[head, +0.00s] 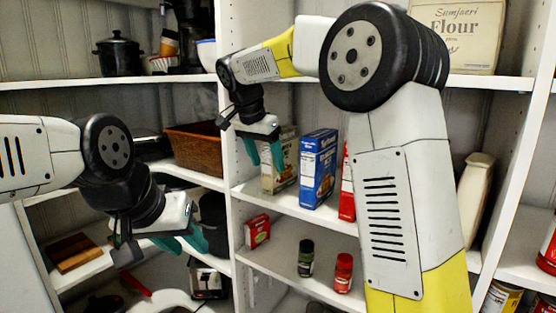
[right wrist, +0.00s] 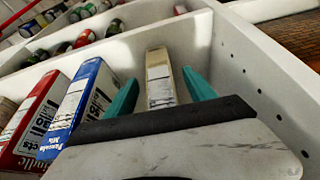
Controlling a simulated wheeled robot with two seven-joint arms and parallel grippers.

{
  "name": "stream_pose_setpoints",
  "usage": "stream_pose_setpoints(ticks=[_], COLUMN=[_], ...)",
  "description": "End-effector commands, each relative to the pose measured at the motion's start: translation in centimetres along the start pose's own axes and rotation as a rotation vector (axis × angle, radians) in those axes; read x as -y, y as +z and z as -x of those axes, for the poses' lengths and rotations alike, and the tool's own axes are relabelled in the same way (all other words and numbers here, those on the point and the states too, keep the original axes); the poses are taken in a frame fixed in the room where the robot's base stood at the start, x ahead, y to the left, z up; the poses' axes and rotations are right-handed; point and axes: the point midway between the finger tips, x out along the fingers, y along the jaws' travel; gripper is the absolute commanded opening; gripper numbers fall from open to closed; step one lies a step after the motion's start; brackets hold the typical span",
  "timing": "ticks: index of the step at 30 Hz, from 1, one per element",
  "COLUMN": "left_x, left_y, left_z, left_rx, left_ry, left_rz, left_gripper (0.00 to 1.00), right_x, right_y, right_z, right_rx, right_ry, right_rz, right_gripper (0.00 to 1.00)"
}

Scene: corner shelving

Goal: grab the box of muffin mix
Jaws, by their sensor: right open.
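A cream box (head: 279,172) stands upright on the middle shelf, its label too small to read; I cannot confirm it is the muffin mix. It also shows in the right wrist view (right wrist: 160,78), narrow side toward me. My right gripper (head: 264,153) is open in front of it. In the right wrist view its teal fingers (right wrist: 160,92) lie on either side of the box, with gaps on both sides. A blue pancake mix box (head: 318,168) stands just to the right, also in the right wrist view (right wrist: 82,105). My left gripper (head: 184,241) hangs open and empty at the lower left.
A red box (head: 347,190) stands beside the blue one, partly hidden by my right arm. A shelf upright (head: 227,200) borders the cream box on the left. A wicker basket (head: 195,150) sits left of it. Jars (head: 306,258) and a small red box (head: 257,231) stand below.

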Motion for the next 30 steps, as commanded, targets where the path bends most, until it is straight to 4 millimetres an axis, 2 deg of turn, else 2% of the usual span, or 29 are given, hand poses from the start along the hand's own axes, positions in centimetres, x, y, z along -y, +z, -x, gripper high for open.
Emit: stream_pose_setpoints(ticks=[2, 3, 12, 23, 29, 30], left_x=[0.0, 0.0, 0.0, 0.0, 0.0, 0.0], left_y=[0.0, 0.0, 0.0, 0.0, 0.0, 0.0], left_z=[0.0, 0.0, 0.0, 0.0, 0.0, 0.0], left_rx=[0.0, 0.0, 0.0, 0.0, 0.0, 0.0], left_ry=[0.0, 0.0, 0.0, 0.0, 0.0, 0.0], left_rz=[0.0, 0.0, 0.0, 0.0, 0.0, 0.0], left_gripper=[0.36, 0.36, 0.36, 0.36, 0.36, 0.36], right_x=[0.0, 0.0, 0.0, 0.0, 0.1, 0.1], right_y=[0.0, 0.0, 0.0, -0.1, -0.6, 0.2], right_z=[0.0, 0.0, 0.1, 0.2, 1.7, 1.9], right_rx=[0.0, 0.0, 0.0, -0.001, -0.002, 0.0], right_ry=[0.0, 0.0, 0.0, -0.001, -0.003, -0.002], right_rz=[0.0, 0.0, 0.0, -0.001, -0.002, 0.003], right_gripper=[0.64, 0.6, 0.01, 0.0, 0.0, 0.0])
